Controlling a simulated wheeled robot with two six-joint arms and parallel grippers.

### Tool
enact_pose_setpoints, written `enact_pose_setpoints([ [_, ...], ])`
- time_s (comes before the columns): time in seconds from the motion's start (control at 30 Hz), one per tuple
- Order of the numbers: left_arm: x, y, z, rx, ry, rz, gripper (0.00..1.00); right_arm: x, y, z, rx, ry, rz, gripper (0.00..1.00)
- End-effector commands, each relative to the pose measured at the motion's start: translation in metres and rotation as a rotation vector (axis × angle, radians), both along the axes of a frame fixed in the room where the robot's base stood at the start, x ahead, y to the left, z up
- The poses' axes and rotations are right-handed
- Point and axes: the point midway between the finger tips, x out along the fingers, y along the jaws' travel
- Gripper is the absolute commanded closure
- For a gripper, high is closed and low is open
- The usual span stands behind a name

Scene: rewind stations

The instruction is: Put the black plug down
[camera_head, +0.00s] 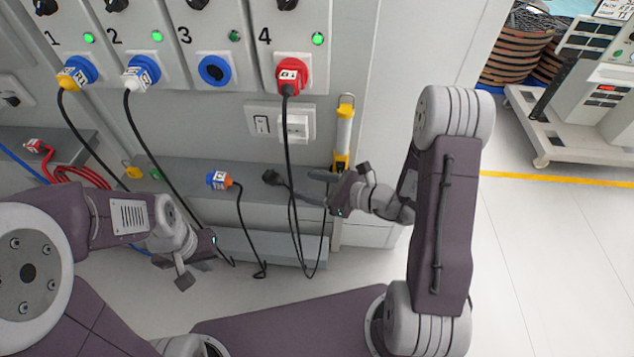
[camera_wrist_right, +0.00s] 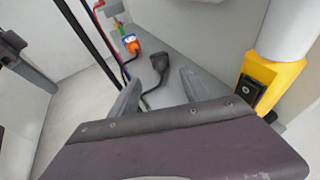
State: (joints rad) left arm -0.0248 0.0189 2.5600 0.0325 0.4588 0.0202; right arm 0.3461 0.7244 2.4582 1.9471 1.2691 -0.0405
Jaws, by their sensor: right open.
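The black plug (camera_head: 272,177) lies on the grey shelf below socket 4, with its black cable trailing to the right. In the right wrist view the black plug (camera_wrist_right: 159,64) shows just beyond and between the fingertips, with no visible contact. My right gripper (camera_head: 317,186) is open beside the plug, to its right in the head view. Its two spread fingers (camera_wrist_right: 161,88) also show in the wrist view. My left gripper (camera_head: 205,258) hangs low on the left, in front of the shelf, well away from the plug. Its jaw gap is not clear.
A blue-and-orange plug (camera_head: 219,181) lies left of the black plug on the shelf (camera_head: 188,172). A red plug (camera_head: 291,75) sits in socket 4, its cable hanging near my right gripper. A yellow-and-white lamp (camera_head: 343,135) stands close right. Several cables loop below.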

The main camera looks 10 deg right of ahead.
Motion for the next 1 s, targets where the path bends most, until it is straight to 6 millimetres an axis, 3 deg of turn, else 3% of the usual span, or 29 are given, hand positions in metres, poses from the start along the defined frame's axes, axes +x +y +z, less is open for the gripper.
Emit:
enact_pose_setpoints([
  [0.2, 0.0, 0.0, 0.006, 0.0, 0.0, 0.0, 1.0, -0.015, -0.018, 0.008, 0.0, 0.0, -0.001, 0.44],
  [0.37, 0.0, 0.0, 0.006, 0.0, 0.0, 0.0, 1.0, -0.022, -0.012, 0.009, -0.014, -0.002, 0.04, 0.44],
  [0.47, 0.0, 0.0, 0.006, 0.0, 0.0, 0.0, 1.0, -0.063, 0.022, 0.011, -0.113, -0.017, 0.296, 0.44],
  [0.53, 0.0, 0.0, 0.006, 0.0, 0.0, 0.0, 1.0, -0.116, 0.04, 0.005, -0.271, -0.051, 0.601, 0.44],
  [0.6, 0.0, 0.0, 0.006, 0.0, 0.0, 0.0, 1.0, -0.166, 0.032, -0.009, -0.492, -0.118, 0.929, 0.44],
  [0.7, 0.0, 0.0, 0.006, 0.0, 0.0, 0.0, 1.0, -0.198, -0.013, -0.025, -0.842, -0.269, 1.327, 0.44],
  [0.83, 0.0, 0.0, 0.006, 0.0, 0.0, 0.0, 1.0, -0.178, -0.064, -0.024, -1.234, -0.498, 1.654, 0.44],
  [1.0, 0.0, 0.0, 0.006, 0.0, 0.0, 0.0, 1.0, -0.149, -0.084, -0.01, -1.474, -0.675, 1.814, 0.44],
])
